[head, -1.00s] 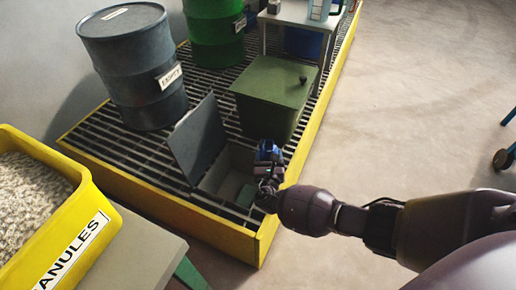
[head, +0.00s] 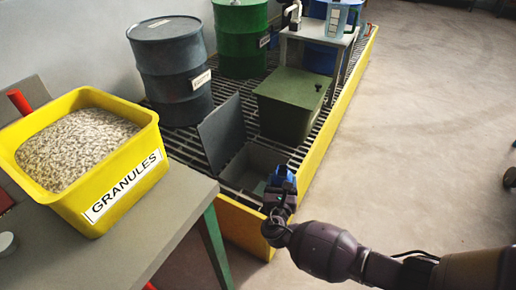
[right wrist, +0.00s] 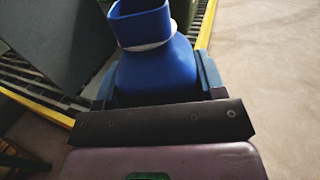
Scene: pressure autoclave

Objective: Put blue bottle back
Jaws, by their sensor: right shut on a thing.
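The blue bottle (head: 283,176) is held in my right gripper (head: 281,189), at the front right corner of an open grey box (head: 249,167) in the head view. In the right wrist view the bottle (right wrist: 157,72) fills the space between the two fingers of the gripper (right wrist: 157,85). A white ring circles its neck below a wide blue top. The gripper is shut on its body. The box's grey lid (head: 226,134) stands raised at its left. Whether the bottle touches the box is unclear. My left gripper is not in view.
The box stands on a yellow-edged spill grating (head: 325,137). Behind are a grey drum (head: 172,75), a green drum (head: 240,38), a green box (head: 293,103) and a small table with a jug (head: 338,18). A yellow granules bin (head: 92,150) stands left.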

